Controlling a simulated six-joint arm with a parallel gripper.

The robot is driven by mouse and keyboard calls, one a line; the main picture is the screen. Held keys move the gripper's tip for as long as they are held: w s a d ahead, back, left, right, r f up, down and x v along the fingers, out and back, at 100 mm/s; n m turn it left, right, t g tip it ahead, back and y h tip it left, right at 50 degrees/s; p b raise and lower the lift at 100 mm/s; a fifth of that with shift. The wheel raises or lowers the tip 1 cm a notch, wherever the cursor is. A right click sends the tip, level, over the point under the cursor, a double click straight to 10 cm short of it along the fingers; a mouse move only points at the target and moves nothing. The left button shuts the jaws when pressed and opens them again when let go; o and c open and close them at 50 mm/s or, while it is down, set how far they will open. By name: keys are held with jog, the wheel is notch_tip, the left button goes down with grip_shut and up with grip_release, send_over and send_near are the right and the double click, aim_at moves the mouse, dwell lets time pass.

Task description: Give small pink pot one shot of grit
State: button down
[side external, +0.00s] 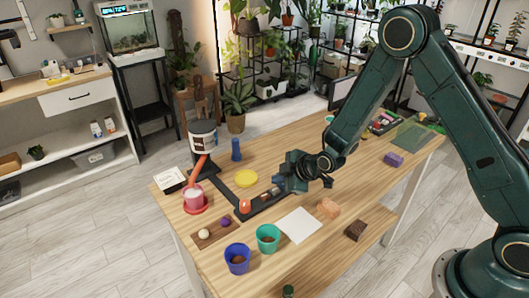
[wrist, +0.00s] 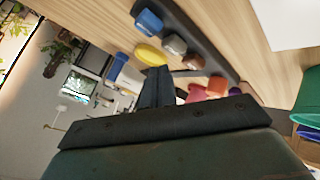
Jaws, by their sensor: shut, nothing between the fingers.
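The small pink pot (side external: 194,194) stands on a red saucer (side external: 196,210) below the orange chute (side external: 197,167) of a white dispenser (side external: 203,136). Something pale shows inside the pot. A black strip (side external: 225,189) runs from the dispenser and bears an orange button (side external: 245,206) and several others. In the wrist view the strip's blue button (wrist: 148,22), grey button (wrist: 174,44), brown button (wrist: 193,62) and orange button (wrist: 217,86) show. My gripper (side external: 283,183) is shut and empty near the strip's right end; its dark fingers also show in the wrist view (wrist: 158,86). I cannot tell whether it touches a button.
A blue pot (side external: 237,259), a green pot (side external: 268,239) and a small brown board (side external: 213,235) are in front.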

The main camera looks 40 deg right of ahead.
jog(key=shift+r, duration=2.25)
jog(key=shift+r, duration=0.1)
notch_tip(320, 180, up, 10)
jog(key=m, duration=0.2)
send_over(279, 190)
jog(key=s+d, duration=0.1)
jog(key=s, duration=0.3)
jog(key=s+d+r+m+g+h, duration=0.1)
jog(key=s+d+r+m+g, duration=0.15)
jog(key=s+r, duration=0.6)
jog(key=s+r+m, duration=0.2)
jog(key=s+m, duration=0.1)
jog(key=s, duration=0.7)
jog(key=s+d+r+m+h, duration=0.1)
jog(key=s+r+m, duration=0.2)
jog(key=s, duration=0.8)
jog(key=shift+d+m+g, duration=0.25)
jog(key=shift+m+g, duration=0.2)
